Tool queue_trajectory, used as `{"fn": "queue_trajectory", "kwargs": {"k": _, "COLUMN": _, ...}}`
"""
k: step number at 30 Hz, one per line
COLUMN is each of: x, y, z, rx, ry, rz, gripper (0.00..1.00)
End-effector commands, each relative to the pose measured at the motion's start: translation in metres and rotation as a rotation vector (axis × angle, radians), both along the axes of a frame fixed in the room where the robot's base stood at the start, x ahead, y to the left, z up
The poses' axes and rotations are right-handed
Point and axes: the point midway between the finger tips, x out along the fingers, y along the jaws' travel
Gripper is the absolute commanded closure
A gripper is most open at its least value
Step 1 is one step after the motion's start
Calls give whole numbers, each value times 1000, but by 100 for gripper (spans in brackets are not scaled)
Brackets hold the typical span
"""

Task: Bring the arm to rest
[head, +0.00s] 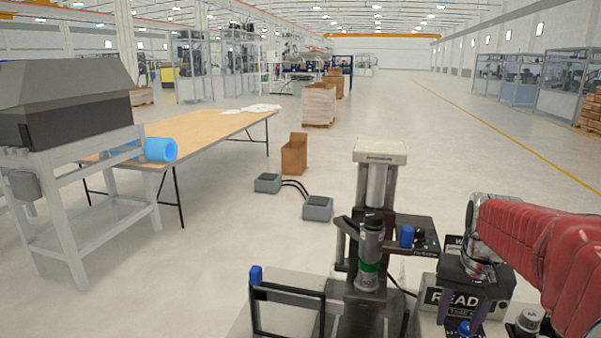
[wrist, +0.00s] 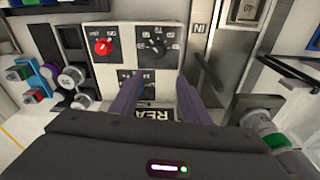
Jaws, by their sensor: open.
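My arm (head: 540,245), in a red sleeve, reaches in from the right edge of the head view. My gripper (head: 458,312) hangs pointing down at its end, over a bench-top device with a "READ…" label. In the wrist view my gripper (wrist: 160,82) shows two dark purple fingers spread apart with nothing between them. Beyond the fingertips is a control panel (wrist: 127,28) with a red knob (wrist: 103,46) and a black dial (wrist: 157,46). The fingers partly hide the label (wrist: 153,114). I cannot tell whether the fingertips touch the panel.
A press-like stand (head: 380,155) with a dark cylinder (head: 370,245) rises left of my gripper. A black frame (head: 288,292) stands at the front.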

Motion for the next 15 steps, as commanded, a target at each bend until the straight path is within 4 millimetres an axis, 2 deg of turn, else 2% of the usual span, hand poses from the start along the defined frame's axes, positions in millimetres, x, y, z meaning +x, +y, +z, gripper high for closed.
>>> {"fn": "queue_trajectory", "kwargs": {"k": 3, "x": -19, "y": 23, "z": 2, "rx": -12, "ry": -31, "rz": 37, "gripper": 58}}
{"fn": "queue_trajectory", "kwargs": {"k": 15, "x": -82, "y": 86, "z": 0, "rx": -43, "ry": -133, "rz": 157, "gripper": 58}}
